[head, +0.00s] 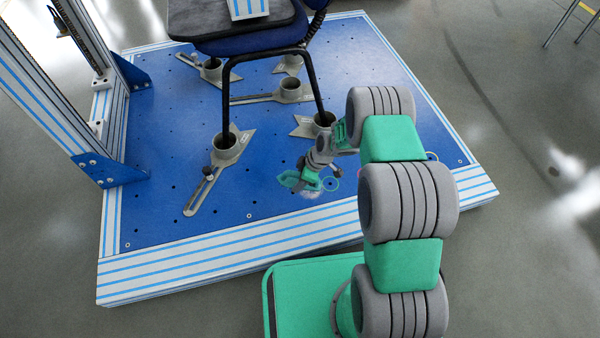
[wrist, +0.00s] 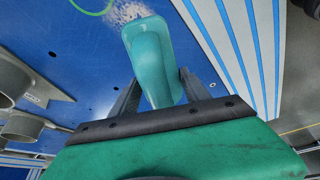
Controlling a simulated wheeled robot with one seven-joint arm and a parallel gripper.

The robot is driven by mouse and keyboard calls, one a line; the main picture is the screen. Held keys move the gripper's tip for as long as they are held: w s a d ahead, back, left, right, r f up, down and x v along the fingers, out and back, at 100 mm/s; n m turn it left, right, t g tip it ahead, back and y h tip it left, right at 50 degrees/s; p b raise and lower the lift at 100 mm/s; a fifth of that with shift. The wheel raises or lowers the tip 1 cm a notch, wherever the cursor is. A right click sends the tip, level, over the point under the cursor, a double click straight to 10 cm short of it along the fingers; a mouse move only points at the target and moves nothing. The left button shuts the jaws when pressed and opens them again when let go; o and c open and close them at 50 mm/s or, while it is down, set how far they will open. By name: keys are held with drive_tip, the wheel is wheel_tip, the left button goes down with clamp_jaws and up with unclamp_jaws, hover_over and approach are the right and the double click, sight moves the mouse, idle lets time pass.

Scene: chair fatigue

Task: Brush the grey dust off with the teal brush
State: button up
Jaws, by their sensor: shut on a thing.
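My gripper (head: 309,174) is low over the blue perforated plate (head: 268,193), close to its front edge. In the wrist view its two dark fingers (wrist: 157,84) are shut on the teal brush (wrist: 152,45), one on each side. The brush also shows in the head view (head: 288,179), partly covered by the gripper. The grey dust (wrist: 125,12) is a pale speckled patch on the plate at the brush's far end; in the head view it lies just below the gripper (head: 311,194). I cannot tell whether the bristles touch it.
A chair (head: 262,40) stands on the plate behind my gripper, its legs in grey clamps (head: 228,147). A striped aluminium rail (head: 230,258) edges the plate. A frame post (head: 45,85) stands at left. A thin green ring (wrist: 95,6) is marked near the dust.

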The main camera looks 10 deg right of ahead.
drive_tip(key=shift+r+p, duration=0.55)
drive_tip(key=shift+r, duration=0.6)
